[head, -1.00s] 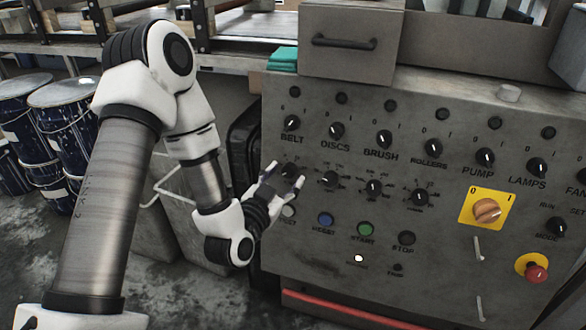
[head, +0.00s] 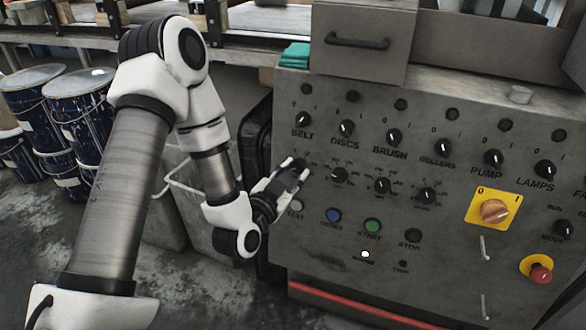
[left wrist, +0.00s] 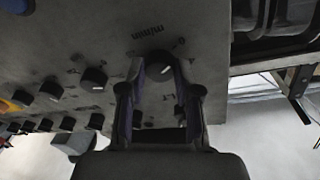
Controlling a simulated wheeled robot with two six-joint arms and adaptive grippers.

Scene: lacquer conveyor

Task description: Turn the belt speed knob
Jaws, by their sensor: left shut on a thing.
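The belt speed knob (left wrist: 159,69) is a round black knob with a white pointer line, below the BELT switch on the grey control panel (head: 330,255). In the left wrist view it sits between the two fingers of my left gripper (left wrist: 160,80), which is shut on it. In the head view my left gripper (head: 291,174) covers most of the knob, so its pointer is hidden there. The BELT switch knob (head: 305,118) is just above, apart from the gripper. My right gripper is not in view.
Other speed knobs, such as the one under DISCS (head: 339,174), stand close to the right. Below are a blue button (head: 333,215) and a green button (head: 372,225). A yellow-plated orange switch (head: 494,211) and a red emergency button (head: 540,272) are further right. Drums (head: 75,115) stand left.

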